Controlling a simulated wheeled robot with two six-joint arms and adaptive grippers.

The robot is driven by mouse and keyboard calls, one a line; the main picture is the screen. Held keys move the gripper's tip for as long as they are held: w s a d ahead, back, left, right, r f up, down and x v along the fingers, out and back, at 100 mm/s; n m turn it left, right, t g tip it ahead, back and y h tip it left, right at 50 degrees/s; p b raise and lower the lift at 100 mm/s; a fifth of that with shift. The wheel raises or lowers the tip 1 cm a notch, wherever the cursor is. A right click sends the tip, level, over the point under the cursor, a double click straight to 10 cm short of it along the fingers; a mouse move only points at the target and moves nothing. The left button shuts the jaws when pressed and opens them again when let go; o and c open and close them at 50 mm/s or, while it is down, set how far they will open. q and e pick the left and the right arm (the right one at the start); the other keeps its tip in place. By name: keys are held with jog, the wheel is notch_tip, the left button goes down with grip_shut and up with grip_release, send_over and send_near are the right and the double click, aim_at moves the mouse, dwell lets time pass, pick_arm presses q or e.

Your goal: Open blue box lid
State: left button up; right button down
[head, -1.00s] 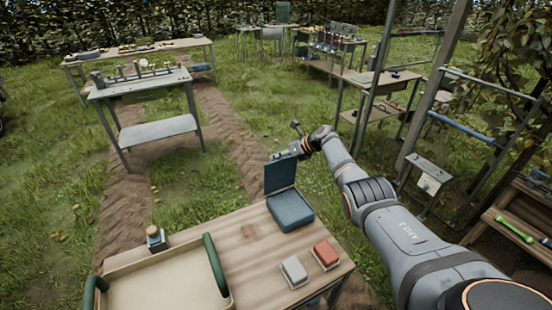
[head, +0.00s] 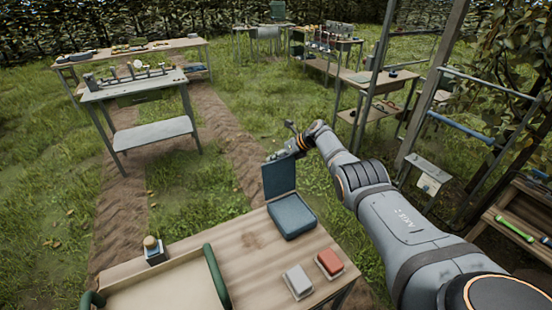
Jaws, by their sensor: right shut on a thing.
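The blue box (head: 292,217) sits on the wooden table (head: 255,245) near its far right edge. Its lid (head: 279,179) stands raised, about upright, at the box's far side. My right gripper (head: 276,156) is at the top edge of the lid, shut on it. The fingertips are small and partly hidden behind the lid's edge. My left gripper does not show.
A tray with green handles (head: 216,276) lies at the table's front left, with a small dark holder (head: 154,251) behind it. A white block (head: 298,282) and a red block (head: 330,263) sit at the right. Other benches stand farther off on grass.

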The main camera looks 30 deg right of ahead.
jog(key=shift+s+f, duration=0.3)
jog(key=shift+f, duration=0.25)
jog(key=c, duration=1.1)
grip_release()
jog(key=shift+o, duration=0.4)
jog(key=shift+w+d+r, duration=0.1)
jog(key=shift+w, duration=0.05)
jog(key=shift+w+r, duration=0.1)
jog(key=v, duration=1.2)
jog(key=shift+w, duration=0.15)
jog(key=shift+d, duration=0.1)
